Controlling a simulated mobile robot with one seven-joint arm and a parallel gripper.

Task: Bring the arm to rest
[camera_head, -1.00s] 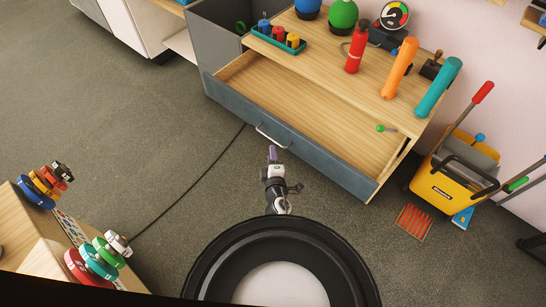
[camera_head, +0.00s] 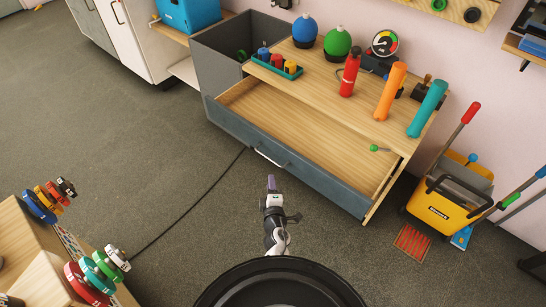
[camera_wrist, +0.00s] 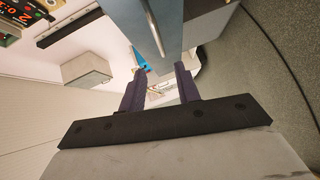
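My gripper (camera_head: 272,184) has purple fingers and is at the bottom middle of the head view. It is in front of the open drawer (camera_head: 285,170) and apart from its metal handle (camera_head: 271,158). In the wrist view my gripper (camera_wrist: 159,88) shows two dark purple fingers spread apart with nothing between them. The grey-blue drawer front (camera_wrist: 170,25) and its handle show beyond the fingers.
The drawer looks empty. A yellow bucket (camera_head: 440,205) stands at right. Weight discs (camera_head: 97,272) sit at lower left. Grey floor at left is mostly clear.

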